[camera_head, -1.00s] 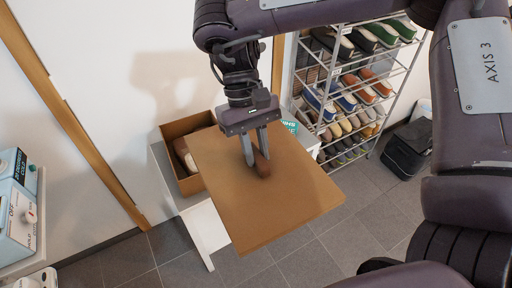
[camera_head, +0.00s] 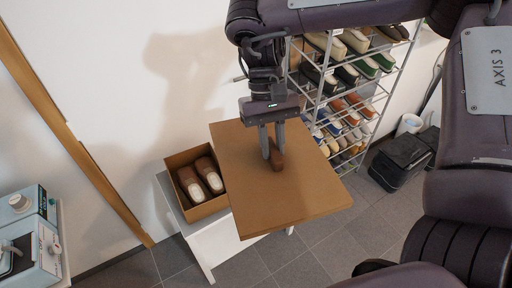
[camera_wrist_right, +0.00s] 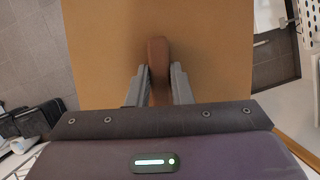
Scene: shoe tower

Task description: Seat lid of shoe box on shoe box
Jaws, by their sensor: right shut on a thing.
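The lid of the shoe box (camera_head: 290,200) is a flat brown board with a brown wooden handle (camera_head: 277,162) standing up in its middle. My right gripper (camera_head: 271,156) is shut on that handle and holds the lid up, right of the box. In the right wrist view the handle (camera_wrist_right: 158,62) sits between the two grey fingers, with the lid (camera_wrist_right: 105,50) beyond. The open shoe box (camera_head: 208,210) stands on a white bench, with a pair of brown slippers with pale toes (camera_head: 205,178) inside. The lid hides the box's right edge. My left gripper is not in view.
The white bench (camera_head: 212,244) carries the box. A metal shoe rack (camera_head: 385,95) full of shoes stands behind and to the right of the lid. A black case (camera_head: 398,160) is on the tiled floor at right. Blue-grey machines (camera_head: 30,240) stand at lower left.

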